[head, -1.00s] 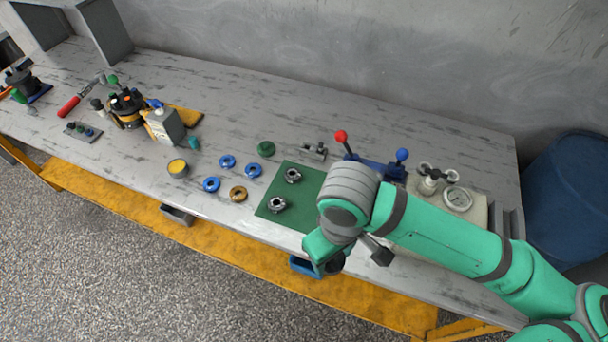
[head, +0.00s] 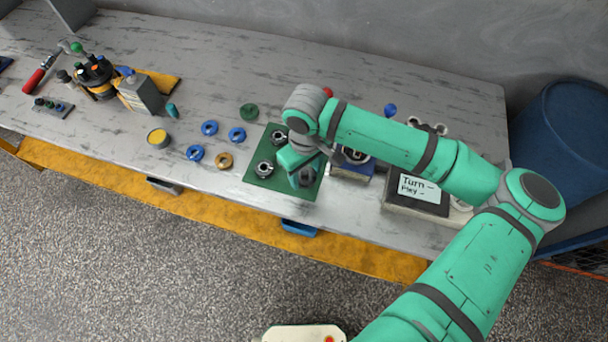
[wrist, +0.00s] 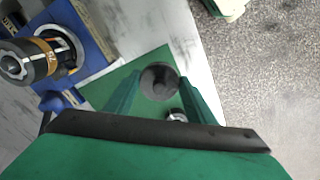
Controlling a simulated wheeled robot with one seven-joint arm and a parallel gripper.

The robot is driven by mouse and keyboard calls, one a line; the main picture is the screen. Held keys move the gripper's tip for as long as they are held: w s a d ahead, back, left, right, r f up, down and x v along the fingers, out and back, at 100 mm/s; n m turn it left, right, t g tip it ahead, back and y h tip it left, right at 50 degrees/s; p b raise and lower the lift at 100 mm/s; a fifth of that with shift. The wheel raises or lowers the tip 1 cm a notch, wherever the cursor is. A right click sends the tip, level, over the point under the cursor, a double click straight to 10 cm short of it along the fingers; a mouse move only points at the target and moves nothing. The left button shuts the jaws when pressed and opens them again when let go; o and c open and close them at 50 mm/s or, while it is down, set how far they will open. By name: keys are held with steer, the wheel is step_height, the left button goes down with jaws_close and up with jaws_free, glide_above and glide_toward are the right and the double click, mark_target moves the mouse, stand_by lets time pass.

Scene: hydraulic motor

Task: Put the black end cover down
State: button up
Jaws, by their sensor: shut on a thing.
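My gripper (head: 304,178) is over the right part of the green mat (head: 262,187) near the table's front edge. In the wrist view, my gripper (wrist: 160,92) is shut on the black end cover (wrist: 159,80), a dark round disc with a raised middle, held between the green fingers. In the head view the cover (head: 306,177) shows only as a small dark shape at the fingertips. I cannot tell whether it touches the mat.
Two silver ring-like parts (head: 264,169) (head: 279,137) stand on the mat left of my gripper. A blue fixture (head: 350,170) stands close on the right. Blue rings (head: 209,127), a brass ring (head: 224,160) and a green round part (head: 250,111) lie further left.

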mark_target(304, 178)
steer(key=shift+w+a+f, duration=0.2)
steer(key=shift+w+f, duration=0.6)
steer(key=shift+f, duration=1.8)
steer(key=shift+f, duration=0.1)
steer(key=o, duration=1.3)
